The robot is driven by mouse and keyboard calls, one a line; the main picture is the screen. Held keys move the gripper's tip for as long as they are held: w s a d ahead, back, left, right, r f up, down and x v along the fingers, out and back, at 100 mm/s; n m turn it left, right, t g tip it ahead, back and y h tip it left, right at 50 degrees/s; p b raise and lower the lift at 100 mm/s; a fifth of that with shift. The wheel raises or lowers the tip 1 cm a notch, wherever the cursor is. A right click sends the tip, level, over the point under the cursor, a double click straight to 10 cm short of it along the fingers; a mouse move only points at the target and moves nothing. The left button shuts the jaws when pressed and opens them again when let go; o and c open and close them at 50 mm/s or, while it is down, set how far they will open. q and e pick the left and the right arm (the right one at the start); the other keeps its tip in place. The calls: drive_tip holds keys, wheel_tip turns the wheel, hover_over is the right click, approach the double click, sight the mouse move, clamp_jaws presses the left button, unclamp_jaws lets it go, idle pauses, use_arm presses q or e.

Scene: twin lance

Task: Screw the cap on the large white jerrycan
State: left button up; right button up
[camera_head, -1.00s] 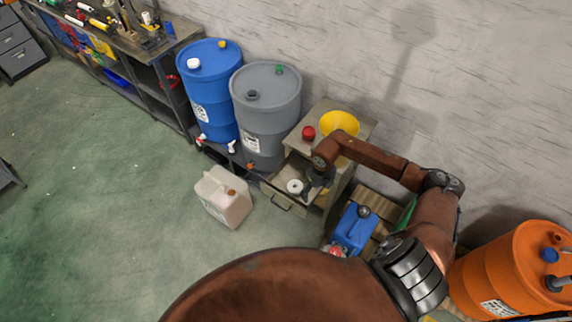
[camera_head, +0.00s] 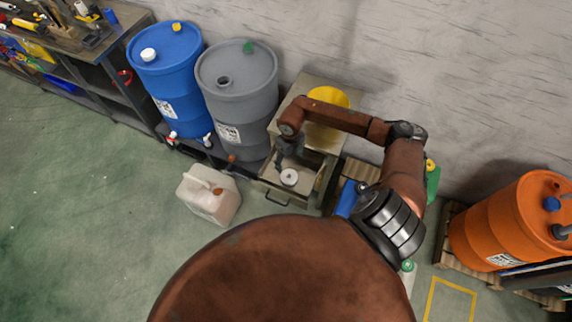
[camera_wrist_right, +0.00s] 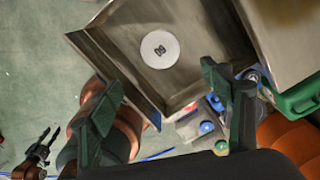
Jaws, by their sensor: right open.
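The large white jerrycan (camera_head: 208,196) stands on the floor left of the open drawer, a brownish spot on its top. A round white cap (camera_head: 289,177) with a dark mark lies in the drawer (camera_head: 272,196); it also shows in the right wrist view (camera_wrist_right: 160,49). My right gripper (camera_head: 288,154) is over the drawer, just behind the cap in the head view. In the wrist view its fingers (camera_wrist_right: 160,88) are wide apart and empty, with the cap beyond them. A dark gripper (camera_wrist_right: 38,152), probably my left, shows small at the wrist view's left edge; its jaw state is unclear.
A yellow funnel (camera_head: 329,98) sits on the cabinet top, partly behind my right arm. A grey drum (camera_head: 237,90) and blue drum (camera_head: 166,75) stand behind the jerrycan. An orange drum (camera_head: 505,225) is at right. The floor at left is open.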

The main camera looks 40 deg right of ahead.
sight(289, 176)
wheel_tip(289, 176, down, 6)
drive_tip(key=b, duration=0.4)
drive_tip(key=shift+w, duration=0.1)
wheel_tip(289, 176, down, 9)
drive_tip(key=b, duration=0.6)
use_arm(q)
wheel_tip(289, 176, down, 11)
drive_tip(key=s, duration=0.2)
drive_tip(key=shift+s, duration=0.3)
use_arm(e)
drive_tip(key=shift+r, duration=0.1)
use_arm(q)
drive_tip(key=shift+r, duration=0.1)
use_arm(e)
drive_tip(key=shift+c, duration=0.6)
drive_tip(key=c, duration=1.2)
use_arm(q)
drive_tip(key=shift+w, duration=0.1)
drive_tip(key=shift+r, duration=0.1)
use_arm(e)
drive_tip(key=shift+r, duration=0.1)
